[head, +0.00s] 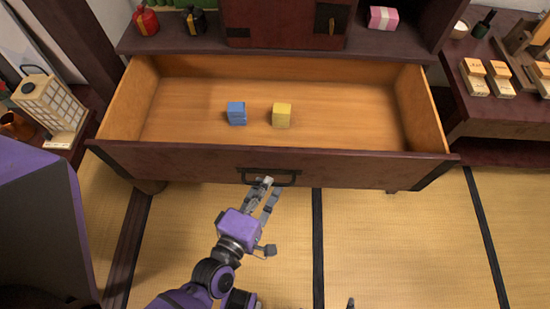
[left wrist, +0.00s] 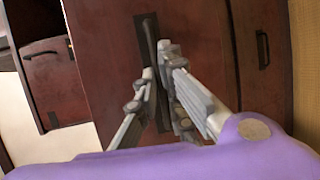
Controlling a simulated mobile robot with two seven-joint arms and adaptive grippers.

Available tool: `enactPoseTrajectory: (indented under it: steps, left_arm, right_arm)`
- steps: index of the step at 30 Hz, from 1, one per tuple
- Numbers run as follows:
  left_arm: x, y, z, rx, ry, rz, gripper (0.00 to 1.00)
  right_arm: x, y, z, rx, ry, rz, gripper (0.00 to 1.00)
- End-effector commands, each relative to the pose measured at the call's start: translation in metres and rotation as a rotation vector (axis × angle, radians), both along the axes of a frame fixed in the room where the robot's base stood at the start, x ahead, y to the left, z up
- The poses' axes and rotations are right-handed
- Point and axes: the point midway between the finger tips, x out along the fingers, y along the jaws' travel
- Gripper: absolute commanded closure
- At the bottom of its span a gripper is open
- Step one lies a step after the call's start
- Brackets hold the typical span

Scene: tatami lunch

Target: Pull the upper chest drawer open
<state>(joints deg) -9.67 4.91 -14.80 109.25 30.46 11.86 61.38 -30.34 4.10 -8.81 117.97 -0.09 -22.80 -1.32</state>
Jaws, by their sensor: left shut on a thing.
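The upper chest drawer (head: 200,160) stands pulled out far from the dark chest, its light wooden inside in full view in the head view. A blue block (head: 236,114) and a yellow block (head: 282,116) lie apart on its floor. A dark bar handle (head: 284,178) is on the middle of its front. In the left wrist view the fingers (left wrist: 160,72) close around the dark handle (left wrist: 149,35). My right gripper is not clearly in view.
The chest top (head: 280,45) holds a red bottle (head: 146,20), a dark bottle (head: 195,19) and a pink and white box (head: 382,18). A lantern (head: 48,100) stands at left. A side table (head: 475,110) with wooden pieces is at right. The tatami (head: 400,240) before the drawer is clear.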

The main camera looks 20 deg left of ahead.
Motion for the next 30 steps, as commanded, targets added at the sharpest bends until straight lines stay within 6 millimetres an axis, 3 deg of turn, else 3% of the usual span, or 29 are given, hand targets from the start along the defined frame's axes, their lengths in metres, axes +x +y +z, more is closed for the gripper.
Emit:
enactPoseTrajectory:
  steps: [1,5,17,30]
  left_arm:
    - [0.001,-0.001,0.002,-0.005,-0.003,0.001,0.88]
    - [0.001,0.0,0.001,-0.004,-0.003,0.001,0.73]
    - [-0.008,0.001,0.001,0.0,0.002,-0.001,0.73]
    - [-0.093,0.011,0.017,-0.002,0.003,-0.001,0.73]
  right_arm:
    - [0.0,0.0,0.0,0.0,0.0,0.0,0.6]
    - [0.0,0.0,0.0,0.0,0.0,0.0,0.6]
    - [-0.001,0.0,0.0,0.0,0.003,-0.002,0.6]
    - [0.0,0.0,0.001,0.001,-0.001,-0.001,0.6]
